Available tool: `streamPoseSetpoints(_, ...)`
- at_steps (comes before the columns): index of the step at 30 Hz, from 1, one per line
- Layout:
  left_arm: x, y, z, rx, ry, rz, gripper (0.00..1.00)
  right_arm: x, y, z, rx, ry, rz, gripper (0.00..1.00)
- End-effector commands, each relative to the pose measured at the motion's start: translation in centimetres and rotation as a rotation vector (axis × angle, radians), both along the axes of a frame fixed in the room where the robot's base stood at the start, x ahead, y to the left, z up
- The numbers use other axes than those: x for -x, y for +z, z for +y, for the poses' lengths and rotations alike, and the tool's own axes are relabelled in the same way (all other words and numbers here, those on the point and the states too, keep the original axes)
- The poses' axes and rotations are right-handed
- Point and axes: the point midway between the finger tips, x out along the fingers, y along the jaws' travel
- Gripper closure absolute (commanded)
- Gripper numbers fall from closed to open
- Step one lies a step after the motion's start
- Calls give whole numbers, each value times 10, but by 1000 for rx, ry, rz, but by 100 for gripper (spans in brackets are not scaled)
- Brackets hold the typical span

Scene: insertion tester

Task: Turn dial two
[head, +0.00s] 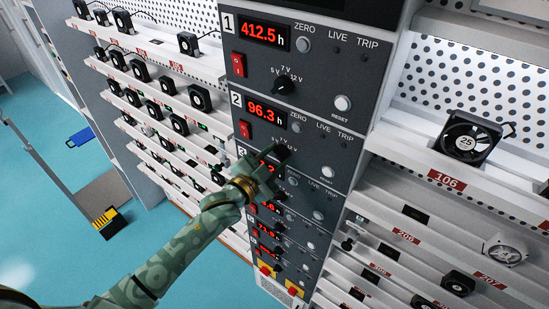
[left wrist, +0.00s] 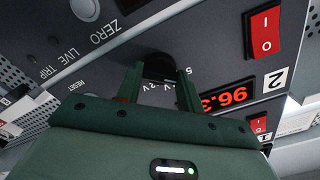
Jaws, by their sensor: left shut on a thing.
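The tester's second panel, marked 2, has a red display (head: 266,112) reading 96.3. Its black dial (left wrist: 157,68) is between the two green fingers of my left gripper (left wrist: 160,85) in the left wrist view. The fingers are shut on the dial's sides. In the head view my left gripper (head: 277,158) is at the panel and hides most of this dial. The voltage marks beside the dial are partly hidden by the gripper in the left wrist view. My right gripper is not in view.
Panel one, with its dial (head: 284,85) and a display reading 412.5, is just above. More panels lie below, partly hidden by my arm. Red switches (left wrist: 263,31) and a round button (left wrist: 84,9) are close to the gripper. Shelves of fans (head: 467,138) flank the tester.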

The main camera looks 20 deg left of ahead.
Motion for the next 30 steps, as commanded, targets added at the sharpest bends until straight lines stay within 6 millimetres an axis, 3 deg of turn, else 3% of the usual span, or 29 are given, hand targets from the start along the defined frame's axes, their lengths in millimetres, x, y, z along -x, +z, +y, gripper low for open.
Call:
streamPoseSetpoints(3, 1, -3, 0, 1, 0, 6, 86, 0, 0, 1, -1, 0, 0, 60)
streamPoseSetpoints(4, 1, -3, 0, 1, 0, 6, 60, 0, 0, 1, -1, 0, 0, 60)
streamPoseSetpoints(6, 1, -2, 0, 0, 0, 5, 41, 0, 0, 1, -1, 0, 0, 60)
streamPoseSetpoints(15, 1, -1, 0, 0, 0, 3, 41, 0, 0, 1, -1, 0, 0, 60)
streamPoseSetpoints(19, 13, -3, 5, 0, 0, 3, 41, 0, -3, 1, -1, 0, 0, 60)
streamPoseSetpoints(30, 102, -5, 37, -2, -1, 5, 41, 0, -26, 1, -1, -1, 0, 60)
